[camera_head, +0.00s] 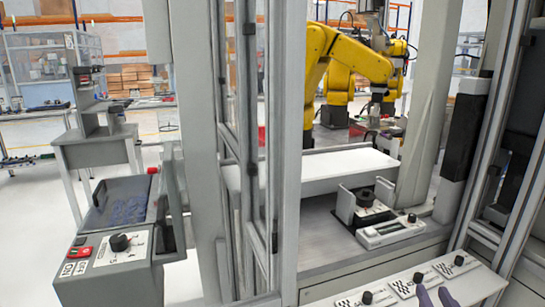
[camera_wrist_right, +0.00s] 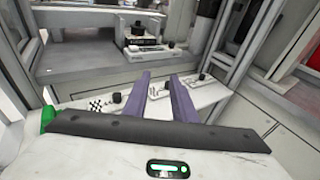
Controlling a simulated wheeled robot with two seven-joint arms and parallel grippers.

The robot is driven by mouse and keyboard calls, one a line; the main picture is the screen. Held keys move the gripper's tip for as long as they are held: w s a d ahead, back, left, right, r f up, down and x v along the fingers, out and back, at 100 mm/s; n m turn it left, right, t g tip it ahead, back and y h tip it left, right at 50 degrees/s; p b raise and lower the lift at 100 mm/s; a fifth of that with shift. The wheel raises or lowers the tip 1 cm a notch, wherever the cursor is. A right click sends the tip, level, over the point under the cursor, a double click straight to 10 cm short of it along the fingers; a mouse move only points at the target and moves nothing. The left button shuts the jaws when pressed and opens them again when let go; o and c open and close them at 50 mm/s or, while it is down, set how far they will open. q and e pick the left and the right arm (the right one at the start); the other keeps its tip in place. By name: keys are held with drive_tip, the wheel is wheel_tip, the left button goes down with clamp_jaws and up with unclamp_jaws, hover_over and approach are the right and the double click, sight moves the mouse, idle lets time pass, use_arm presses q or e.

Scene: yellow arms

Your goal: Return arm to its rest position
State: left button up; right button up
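My right gripper (camera_head: 433,290) shows at the bottom right edge of the head view as two purple fingertips. In the right wrist view the same gripper (camera_wrist_right: 159,77) has its two purple fingers apart with nothing between them. It is in front of a white panel (camera_head: 484,285) carrying several black knobs and checkered markers. The panel also shows in the right wrist view (camera_wrist_right: 212,97), behind the fingers. I cannot tell from these frames whether the fingers touch it. My left gripper is not in view.
A white device with a black knob (camera_head: 390,232) sits on the ledge behind the panel. Grey frame posts (camera_head: 292,120) stand close in front. A control box (camera_head: 108,270) with a knob and red switch is at lower left. Yellow robot arms (camera_head: 340,60) stand farther back.

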drive_tip(key=s+f+m+g+y, duration=0.1)
drive_tip(key=s+f+m+g, duration=0.15)
drive_tip(key=f+m, duration=0.35)
drive_tip(key=s+a+f+m+g+y, duration=0.1)
drive_tip(key=s+f+m, duration=0.25)
drive_tip(key=f, duration=0.45)
drive_tip(key=s+f+m+g+y, duration=0.1)
drive_tip(key=s+f+m+g, duration=0.2)
drive_tip(key=f, duration=0.4)
drive_tip(key=s+f+m+g+y, duration=0.2)
drive_tip(key=s+f+m, duration=0.9)
drive_tip(key=s+m, duration=0.25)
drive_tip(key=w+a+m+t+y, duration=0.1)
drive_tip(key=a+m, duration=0.4)
drive_tip(key=a, duration=0.6)
drive_tip(key=shift+w+a+r, duration=0.2)
drive_tip(key=shift+a, duration=0.1)
